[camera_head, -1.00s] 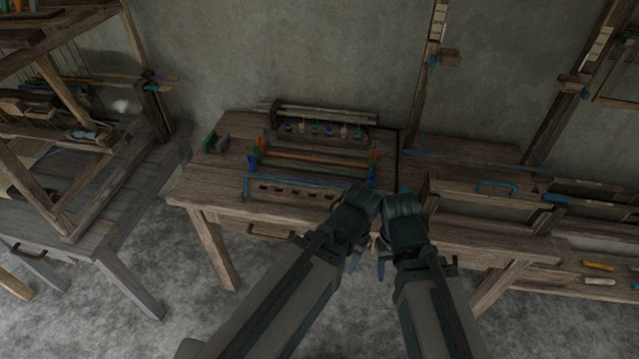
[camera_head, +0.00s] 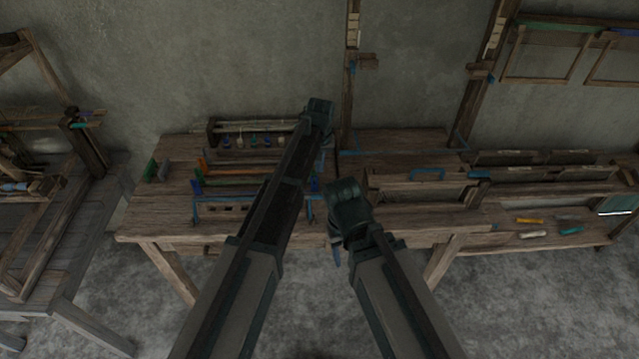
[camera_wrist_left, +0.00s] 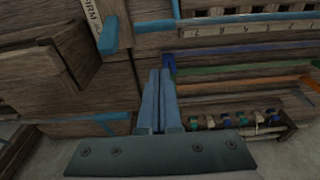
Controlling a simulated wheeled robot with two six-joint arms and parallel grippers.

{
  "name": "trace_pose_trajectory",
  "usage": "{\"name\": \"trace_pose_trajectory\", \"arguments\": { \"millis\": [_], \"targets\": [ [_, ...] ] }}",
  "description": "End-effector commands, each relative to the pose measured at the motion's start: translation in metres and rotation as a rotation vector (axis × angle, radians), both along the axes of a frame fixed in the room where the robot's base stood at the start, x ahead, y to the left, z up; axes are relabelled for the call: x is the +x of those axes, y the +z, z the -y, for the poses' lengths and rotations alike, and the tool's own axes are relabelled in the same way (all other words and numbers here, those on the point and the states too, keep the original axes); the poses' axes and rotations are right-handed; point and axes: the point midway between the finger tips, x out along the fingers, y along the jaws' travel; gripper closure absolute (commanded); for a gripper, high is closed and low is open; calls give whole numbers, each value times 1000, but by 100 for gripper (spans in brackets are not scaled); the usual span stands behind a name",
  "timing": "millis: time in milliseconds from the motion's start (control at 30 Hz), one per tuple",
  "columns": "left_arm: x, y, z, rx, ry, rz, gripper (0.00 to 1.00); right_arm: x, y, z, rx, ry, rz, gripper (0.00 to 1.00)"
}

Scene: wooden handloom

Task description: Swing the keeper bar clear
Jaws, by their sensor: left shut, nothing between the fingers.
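A long blue bar (camera_head: 235,194) runs along the front of the slotted rack on the bench; it also shows at the top of the left wrist view (camera_wrist_left: 245,17), beside a numbered strip. I cannot tell for certain that it is the keeper bar. My left gripper (camera_head: 327,152) reaches over the bench by the rack's right end, and its arm hides part of the rack. In the left wrist view, its fingers (camera_wrist_left: 158,100) are together and empty, close to a blue post (camera_wrist_left: 169,65). My right gripper (camera_head: 336,252) hangs at the bench's front edge, its fingers mostly hidden.
The wooden bench (camera_head: 150,218) carries a spool rack (camera_head: 265,127) at the back. A box with a blue handle (camera_head: 427,173) stands to the right. A loom frame (camera_head: 50,235) is at the left. Tools lie on a low shelf (camera_head: 560,243) at the right.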

Motion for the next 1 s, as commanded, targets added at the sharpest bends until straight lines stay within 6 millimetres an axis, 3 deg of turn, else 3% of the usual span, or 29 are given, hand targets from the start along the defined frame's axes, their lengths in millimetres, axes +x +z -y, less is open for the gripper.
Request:
{"name": "trace_pose_trajectory", "arguments": {
  "millis": [100,567,767,1000],
  "targets": [
    [12,3,1,-5,13,6,100,0,3,0,0,0,0,50],
    [11,-1,0,-5,13,6,100,0,-1,0,0,0,0,50],
    [13,-15,0,-5,13,6,100,0,-15,0,0,0,0,50],
    [17,-46,0,-5,13,6,100,0,-46,0,0,0,0,50]
  ]
}}
